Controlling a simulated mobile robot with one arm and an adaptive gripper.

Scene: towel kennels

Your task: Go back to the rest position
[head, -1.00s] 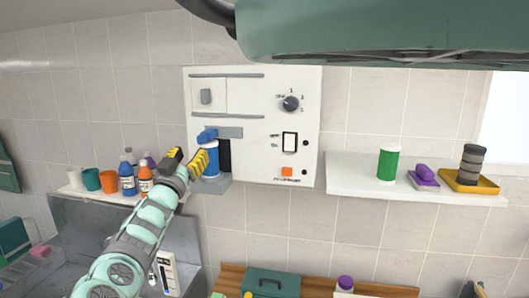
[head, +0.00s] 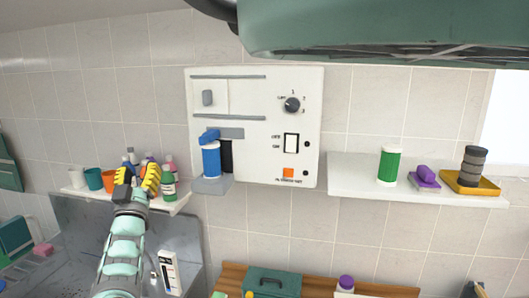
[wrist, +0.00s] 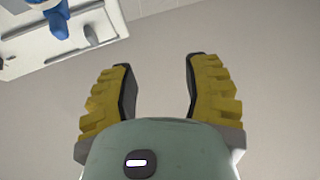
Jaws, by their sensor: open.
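My gripper (head: 137,182) is open and empty in the head view, in front of the left shelf and left of the wall panel. Its yellow-padded fingers also show spread apart in the wrist view (wrist: 158,95), with only plain wall between them. The blue cylinder (head: 211,160) stands on the small grey ledge (head: 212,186) of the white wall panel (head: 255,90). My gripper is apart from it. Part of the blue cylinder also shows at the top left of the wrist view (wrist: 70,14).
The left shelf (head: 178,205) holds cups and several bottles, partly hidden behind my gripper. The right shelf (head: 345,182) holds a green cylinder (head: 389,165), a purple item (head: 425,175) and a yellow tray (head: 487,190) with grey discs. A green toolbox (head: 272,282) sits on the wooden bench below.

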